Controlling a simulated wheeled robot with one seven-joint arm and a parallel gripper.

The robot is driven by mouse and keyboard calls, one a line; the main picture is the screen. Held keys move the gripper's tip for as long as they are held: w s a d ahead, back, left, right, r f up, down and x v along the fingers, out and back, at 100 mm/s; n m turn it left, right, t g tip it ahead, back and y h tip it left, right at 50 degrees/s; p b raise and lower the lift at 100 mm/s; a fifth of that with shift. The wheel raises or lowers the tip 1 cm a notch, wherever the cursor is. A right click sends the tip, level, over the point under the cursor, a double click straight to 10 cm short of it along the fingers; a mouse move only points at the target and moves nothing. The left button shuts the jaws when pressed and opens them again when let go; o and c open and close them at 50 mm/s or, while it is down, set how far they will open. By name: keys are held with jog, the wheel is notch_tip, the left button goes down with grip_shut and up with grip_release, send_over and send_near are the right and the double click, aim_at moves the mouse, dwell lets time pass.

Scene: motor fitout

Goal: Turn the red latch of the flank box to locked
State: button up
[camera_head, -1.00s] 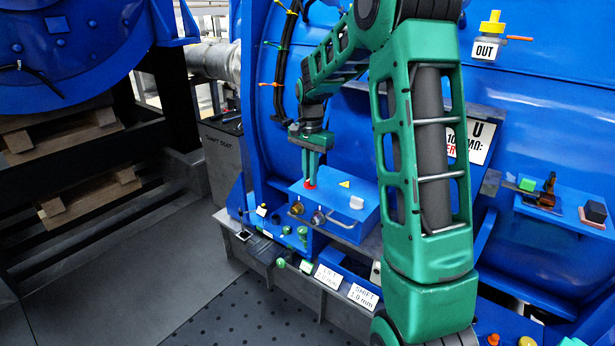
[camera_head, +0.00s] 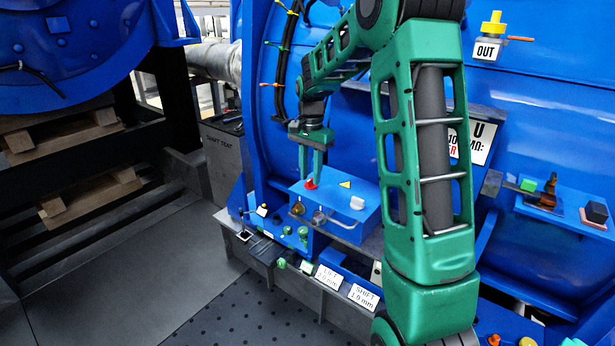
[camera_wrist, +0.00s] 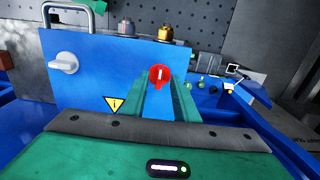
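The flank box (camera_head: 335,205) is a blue box on the big blue housing. Its red latch (camera_head: 311,184) sits on the top face, near the left end. My gripper (camera_head: 317,175) points down at the box, its fingertips close beside the latch. In the wrist view, the round red latch (camera_wrist: 159,76) with a pale mark shows just beyond and between the tips of my gripper (camera_wrist: 164,87). The two green fingers are apart, with blue box surface (camera_wrist: 110,75) visible between them. I cannot tell whether either finger touches the latch.
A white knob (camera_wrist: 64,63) and a yellow warning triangle (camera_wrist: 115,104) are on the same face. Brass and dark fittings (camera_head: 297,208) and a metal handle (camera_head: 342,222) project from the front. A shelf (camera_head: 530,208) with small parts is at right.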

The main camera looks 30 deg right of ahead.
aim_at(311, 180)
notch_tip(311, 180, up, 10)
dwell(0.4)
dwell(0.4)
jog(key=s+a+f+n, duration=0.1)
jog(key=s+f+n, duration=0.1)
jog(key=s, duration=1)
jog(key=s+a+f+n, duration=0.2)
jog(key=s+n, duration=0.1)
jog(key=s, duration=0.9)
jog(key=s+a+f+n, duration=0.1)
jog(key=s+f+n, duration=0.1)
jog(key=s, duration=1)
jog(key=shift+s+a+f+n, duration=0.15)
jog(key=shift+s+f+n, duration=0.15)
jog(key=shift+s+f, duration=0.15)
jog(key=shift+w, duration=0.1)
